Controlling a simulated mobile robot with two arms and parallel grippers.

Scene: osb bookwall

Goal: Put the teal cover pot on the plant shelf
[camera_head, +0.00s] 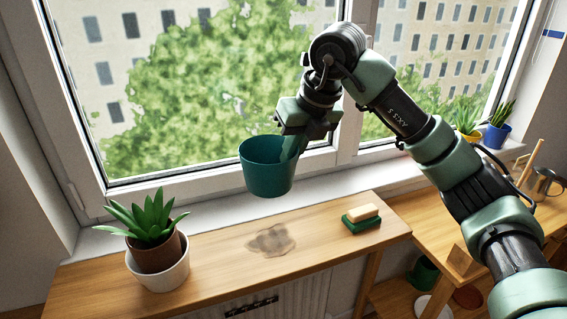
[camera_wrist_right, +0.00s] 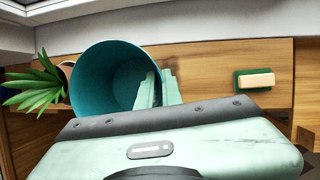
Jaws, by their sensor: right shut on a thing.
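The teal cover pot (camera_head: 266,168) is an empty, open-topped pot held in the air above the wooden plant shelf (camera_head: 215,267), near the window. My right gripper (camera_head: 290,143) is shut on its rim at the right side. In the right wrist view the pot (camera_wrist_right: 107,85) shows its open mouth, with the gripper fingers (camera_wrist_right: 157,90) at its wall. The shelf surface also shows in the right wrist view (camera_wrist_right: 205,68). My left gripper is not in view.
A green succulent in a white pot (camera_head: 160,270) stands at the shelf's left. A dark stain (camera_head: 271,241) marks the middle. A sponge on a green base (camera_head: 362,219) lies right. Small potted plants (camera_head: 497,136) stand on the far right sill. The window (camera_head: 240,80) is behind.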

